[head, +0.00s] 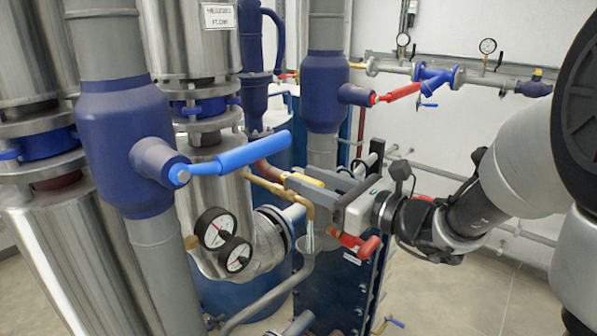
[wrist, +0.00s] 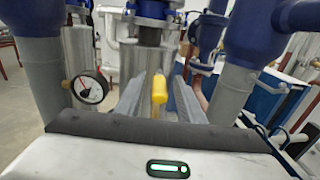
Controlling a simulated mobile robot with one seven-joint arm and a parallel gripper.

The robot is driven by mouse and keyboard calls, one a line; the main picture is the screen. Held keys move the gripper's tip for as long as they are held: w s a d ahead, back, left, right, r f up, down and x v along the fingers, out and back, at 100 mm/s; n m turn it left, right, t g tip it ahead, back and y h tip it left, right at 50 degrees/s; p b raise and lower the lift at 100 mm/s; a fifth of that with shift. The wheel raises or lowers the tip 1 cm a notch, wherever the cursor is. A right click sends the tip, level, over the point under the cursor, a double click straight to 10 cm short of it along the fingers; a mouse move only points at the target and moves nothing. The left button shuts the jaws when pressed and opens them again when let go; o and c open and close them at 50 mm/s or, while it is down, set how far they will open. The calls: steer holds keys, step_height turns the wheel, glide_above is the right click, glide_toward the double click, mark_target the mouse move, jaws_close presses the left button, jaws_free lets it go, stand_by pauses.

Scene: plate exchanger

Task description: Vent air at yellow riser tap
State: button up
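The yellow tap handle (head: 306,180) sits on a brass pipe (head: 266,185) that bends down over a grey funnel-topped drain pipe (head: 304,262). A pale, clear streak (head: 309,238) hangs below the brass outlet and looks like water. My gripper (head: 292,176) reaches in from the right at the handle. In the wrist view the yellow handle (wrist: 159,90) stands between the two grey fingers (wrist: 158,82), with a gap visible on each side. The gripper is open around it. The handle's far end and valve body are mostly hidden.
A blue lever (head: 240,155) on the left riser and two dial gauges (head: 215,228) are close on the left. A red handle (head: 358,246) is just below my gripper. Another red lever (head: 398,93) is behind. Bare floor is at right.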

mark_target(296, 175)
steer(key=shift+x, duration=1.9)
jaws_close()
